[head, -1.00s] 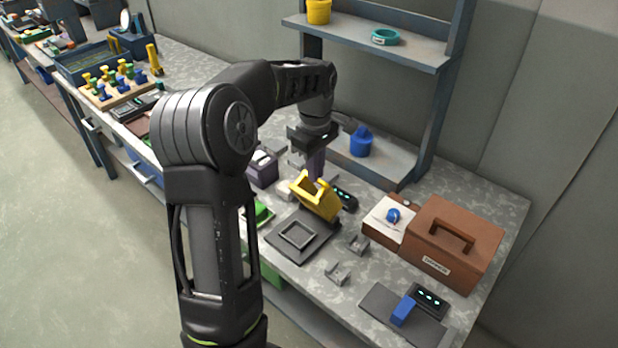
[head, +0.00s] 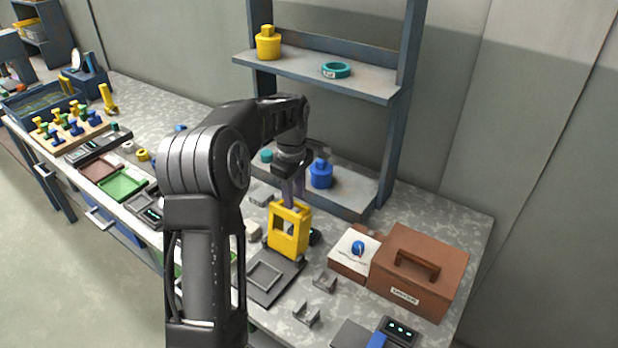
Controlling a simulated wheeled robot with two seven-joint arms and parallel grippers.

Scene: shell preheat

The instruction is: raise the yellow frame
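The yellow frame (head: 289,231) stands close to upright at the back edge of a dark grey base plate (head: 283,285) with a raised square rim (head: 265,276). The fingers of my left gripper (head: 293,197) reach down to the top of the yellow frame and appear shut on its upper edge. The fingertips are partly hidden behind that edge. My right gripper does not show.
Two small grey brackets (head: 325,281) stand right of the plate. A blue bottle (head: 321,174) is on the lower shelf behind. A green tray (head: 122,184) lies left.

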